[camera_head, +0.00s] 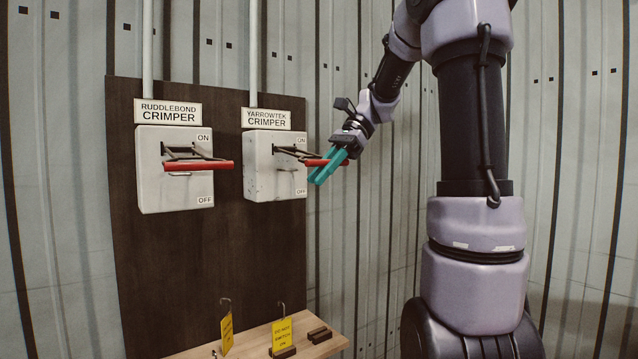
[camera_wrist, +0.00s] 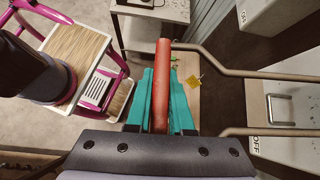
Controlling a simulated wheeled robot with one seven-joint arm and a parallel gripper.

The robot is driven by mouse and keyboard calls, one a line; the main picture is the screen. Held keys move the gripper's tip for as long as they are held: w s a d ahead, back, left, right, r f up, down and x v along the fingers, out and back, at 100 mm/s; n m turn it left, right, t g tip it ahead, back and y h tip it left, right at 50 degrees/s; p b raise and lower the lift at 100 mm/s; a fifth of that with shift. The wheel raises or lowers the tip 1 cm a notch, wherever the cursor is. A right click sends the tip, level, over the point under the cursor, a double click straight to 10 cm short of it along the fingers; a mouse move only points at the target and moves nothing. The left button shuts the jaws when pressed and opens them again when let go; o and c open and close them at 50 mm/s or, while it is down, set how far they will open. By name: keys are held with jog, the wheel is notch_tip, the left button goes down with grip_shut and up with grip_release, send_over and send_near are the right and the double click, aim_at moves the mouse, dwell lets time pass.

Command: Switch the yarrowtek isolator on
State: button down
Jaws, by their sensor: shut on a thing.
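The yarrowtek isolator (camera_head: 260,181) is a worn white box, the right one of two on the dark board in the head view. Its label reads YARROWTEK CRIMPER, with ON at the top and OFF at the bottom. Its lever has a red handle (camera_head: 312,162) that sticks out from the box, at a height between the two marks. My gripper (camera_head: 323,172), with teal fingers, is at the handle's right end. In the wrist view the red handle (camera_wrist: 161,85) lies between the two fingers, and they are shut on it. Bent metal rods join the handle to the box.
The similar ruddlebond isolator (camera_head: 165,192) is close on the left, its red handle (camera_head: 200,165) also sticking out. Below, a wooden shelf (camera_head: 323,346) holds yellow tags (camera_head: 282,334) and dark blocks (camera_head: 319,334). The wrist view shows a purple-framed stand (camera_wrist: 48,22) at left.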

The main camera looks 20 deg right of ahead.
jog(key=shift+r, duration=0.15)
jog(key=c, duration=0.8)
grip_release()
jog(key=shift+s, duration=0.15)
jog(key=shift+d+r, duration=0.1)
jog(key=v, duration=1)
jog(key=shift+d+r, duration=0.2)
jog(key=shift+d, duration=0.05)
jog(key=shift+d, duration=0.1)
